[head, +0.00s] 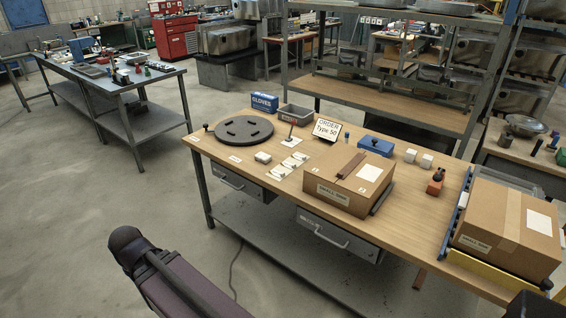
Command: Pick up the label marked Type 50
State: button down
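A white sign (327,130) reading "ORDER Type 50" stands tilted at the back of the wooden workbench, right of a grey bin. Small flat white labels lie on the bench: one at the back left corner (195,139) and one in front of the turntable (234,159). Several white pieces (289,165) lie in a row at the bench middle. The print on these small pieces is too small to read, so I cannot tell which is marked Type 50. A dark arm link of mine shows at the lower left, apart from the bench. My gripper is not in view.
The workbench (262,186) holds a black turntable (244,130), a blue gloves box (264,102), a grey bin (295,113), a cardboard box (336,192) and a blue case (376,146). A larger carton (490,222) stands at right. Floor (100,200) at left is clear.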

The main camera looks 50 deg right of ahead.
aim_at(278, 175)
jog(key=z, duration=0.05)
jog(key=i, duration=0.75)
jog(key=z, duration=1.85)
jog(key=k, duration=0.75)
jog(key=z, duration=0.2)
